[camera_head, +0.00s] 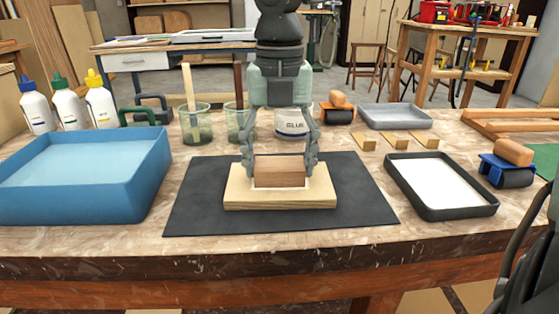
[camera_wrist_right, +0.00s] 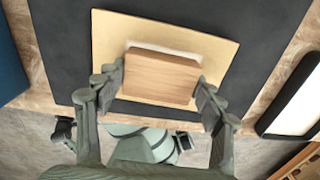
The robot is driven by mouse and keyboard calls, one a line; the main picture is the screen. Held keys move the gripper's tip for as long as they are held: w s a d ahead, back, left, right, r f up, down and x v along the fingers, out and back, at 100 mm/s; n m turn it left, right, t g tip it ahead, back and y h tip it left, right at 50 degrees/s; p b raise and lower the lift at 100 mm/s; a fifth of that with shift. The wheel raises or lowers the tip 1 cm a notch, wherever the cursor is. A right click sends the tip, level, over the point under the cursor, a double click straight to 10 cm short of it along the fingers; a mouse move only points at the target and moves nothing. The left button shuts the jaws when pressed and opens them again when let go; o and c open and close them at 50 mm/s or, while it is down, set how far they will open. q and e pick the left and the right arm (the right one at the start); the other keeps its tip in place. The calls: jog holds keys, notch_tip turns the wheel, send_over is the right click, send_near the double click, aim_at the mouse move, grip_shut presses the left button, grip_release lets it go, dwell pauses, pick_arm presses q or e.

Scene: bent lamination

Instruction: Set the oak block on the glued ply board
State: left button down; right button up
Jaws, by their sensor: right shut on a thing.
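The oak block (camera_head: 280,172) is a small brown wooden block over the middle of the pale ply board (camera_head: 280,202). A white glue patch on the board shows along the block's front edge, and in the wrist view along its far edge. My right gripper (camera_head: 279,165) is shut on the block, one finger at each end. The wrist view shows the same grip (camera_wrist_right: 158,88) on the block (camera_wrist_right: 162,77), above the board (camera_wrist_right: 205,40). The block looks level and low; whether it touches the board I cannot tell. My left gripper is not in view.
The board lies on a dark mat (camera_head: 200,205). A blue tub (camera_head: 150,185) stands left, a black tray (camera_head: 440,207) of white liquid right. Behind are glue bottles (camera_head: 70,108), green cups (camera_head: 196,125), a glue pot (camera_head: 290,123), and small wooden wedges (camera_head: 388,141). The mat around the board is clear.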

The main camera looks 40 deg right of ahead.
jog(key=o, duration=1.3)
jog(key=shift+c, duration=0.2)
jog(key=shift+o, duration=0.9)
jog(key=shift+r, duration=0.15)
jog(key=shift+r+p, duration=1.7)
jog(key=shift+r, duration=1.15)
